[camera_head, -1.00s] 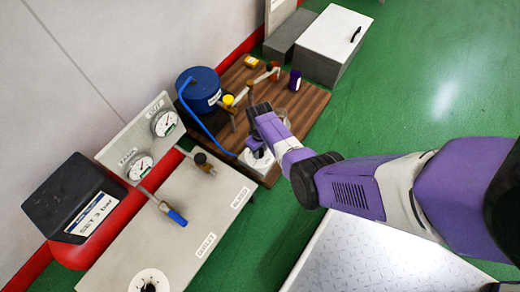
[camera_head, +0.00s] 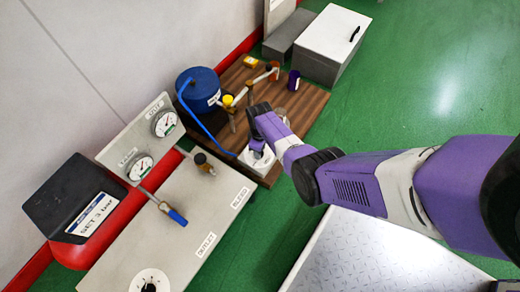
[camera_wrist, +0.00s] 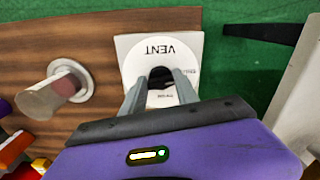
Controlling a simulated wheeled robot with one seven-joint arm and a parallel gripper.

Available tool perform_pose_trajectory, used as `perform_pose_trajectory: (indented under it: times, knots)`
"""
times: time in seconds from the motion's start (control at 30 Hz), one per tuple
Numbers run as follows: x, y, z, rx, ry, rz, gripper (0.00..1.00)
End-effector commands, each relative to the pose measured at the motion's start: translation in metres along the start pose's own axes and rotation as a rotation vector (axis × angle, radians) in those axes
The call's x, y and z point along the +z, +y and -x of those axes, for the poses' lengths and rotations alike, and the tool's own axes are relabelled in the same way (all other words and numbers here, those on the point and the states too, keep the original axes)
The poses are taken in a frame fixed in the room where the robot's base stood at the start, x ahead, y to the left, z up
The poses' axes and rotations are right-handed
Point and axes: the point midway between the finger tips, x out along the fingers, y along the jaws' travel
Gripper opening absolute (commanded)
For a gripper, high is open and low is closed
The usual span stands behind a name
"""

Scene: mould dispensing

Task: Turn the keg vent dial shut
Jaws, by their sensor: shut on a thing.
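The vent dial is a round white plate marked VENT (camera_wrist: 160,48) on a pale square base, with a dark knob (camera_wrist: 160,73) at its middle. In the head view the dial (camera_head: 250,161) sits at the near corner of the wooden board, partly hidden by my gripper (camera_head: 257,149). In the wrist view my gripper (camera_wrist: 160,88) has one finger on each side of the knob and is shut on it. The blue keg (camera_head: 197,90) stands behind on the board, with a blue hose running down from it.
The wooden board (camera_head: 306,103) also carries a brass tap (camera_head: 240,98) and a purple cup (camera_head: 294,80). A grey panel (camera_head: 190,208) with gauges and a blue-handled valve (camera_head: 176,216) lies to the left. A white-lidded box (camera_head: 330,42) stands behind.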

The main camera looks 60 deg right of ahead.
Motion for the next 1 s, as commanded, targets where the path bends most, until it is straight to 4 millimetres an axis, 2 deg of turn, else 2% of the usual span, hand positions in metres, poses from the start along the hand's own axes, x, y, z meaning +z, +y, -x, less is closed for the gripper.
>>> perform_pose_trajectory:
  times: [0.13,0.17,0.27,0.57,0.67,1.0]
  knots:
    - [0.001,0.0,0.0,0.0,-0.002,0.003,0.0]
    - [0.001,0.0,0.0,0.0,-0.002,0.003,0.38]
    - [0.001,0.0,0.0,0.0,-0.002,0.002,0.58]
    - [0.0,0.0,0.0,0.0,0.0,0.001,0.58]
    - [0.0,0.0,0.006,0.001,0.0,0.001,0.58]
    - [0.0,0.0,0.056,0.002,0.0,0.001,0.58]
